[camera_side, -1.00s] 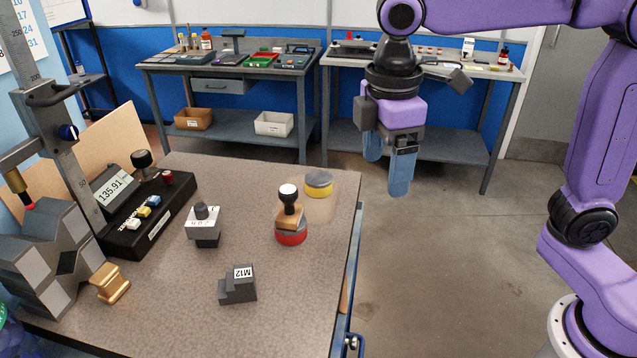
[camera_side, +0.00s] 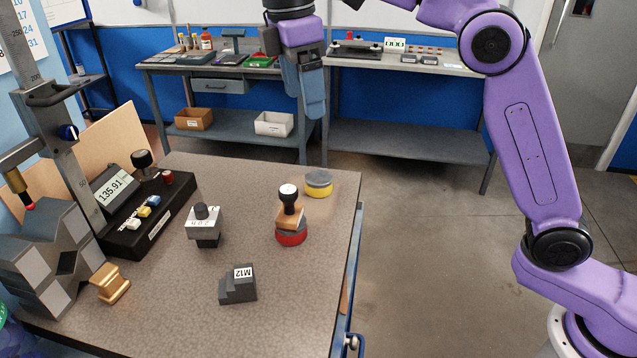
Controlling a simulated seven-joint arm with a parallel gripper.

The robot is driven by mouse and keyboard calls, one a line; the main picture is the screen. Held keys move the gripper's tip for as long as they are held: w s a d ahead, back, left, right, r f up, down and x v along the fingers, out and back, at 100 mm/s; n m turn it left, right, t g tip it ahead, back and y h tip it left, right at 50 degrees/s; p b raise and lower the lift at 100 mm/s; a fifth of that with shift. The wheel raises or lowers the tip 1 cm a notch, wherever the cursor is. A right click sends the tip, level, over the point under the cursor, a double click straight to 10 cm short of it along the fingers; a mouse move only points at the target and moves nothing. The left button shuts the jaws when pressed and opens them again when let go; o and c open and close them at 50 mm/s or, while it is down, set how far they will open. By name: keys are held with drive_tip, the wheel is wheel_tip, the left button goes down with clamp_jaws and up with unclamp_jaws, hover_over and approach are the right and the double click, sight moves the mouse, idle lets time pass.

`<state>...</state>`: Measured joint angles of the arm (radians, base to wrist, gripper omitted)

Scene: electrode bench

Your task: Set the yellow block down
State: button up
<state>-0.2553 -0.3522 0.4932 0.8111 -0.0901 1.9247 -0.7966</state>
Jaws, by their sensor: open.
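A round block with a yellow lower band and a grey top (camera_side: 318,189) sits upright on the bench top near its far right corner. It is the only yellow block I can make out as a candidate. My gripper (camera_side: 304,98) hangs above and behind this block in the picture, with its blue fingers pointing down. It is open and holds nothing that I can see. The fingers partly overlap each other in this view, and a gap shows between the fingertips and the block.
A red-based block with a wooden body and black knob (camera_side: 290,215) stands just in front of the yellow one. A grey knobbed block (camera_side: 205,226), a stepped M12 block (camera_side: 238,284) and a digital readout box (camera_side: 150,215) are further left. The front right bench is clear.

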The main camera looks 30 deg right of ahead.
hover_over(318, 177)
drive_tip(key=a, duration=0.1)
wheel_tip(318, 177, down, 11)
drive_tip(key=shift+s+a+r, duration=0.1)
drive_tip(key=shift+d+f, duration=0.2)
drive_tip(key=shift+f, duration=0.75)
drive_tip(key=shift+d+f, duration=0.15)
drive_tip(key=shift+f, duration=0.85)
drive_tip(key=shift+d+f, duration=0.2)
drive_tip(key=shift+f, duration=0.75)
drive_tip(key=c, duration=1.5)
drive_tip(key=shift+r, duration=0.1)
clamp_jaws()
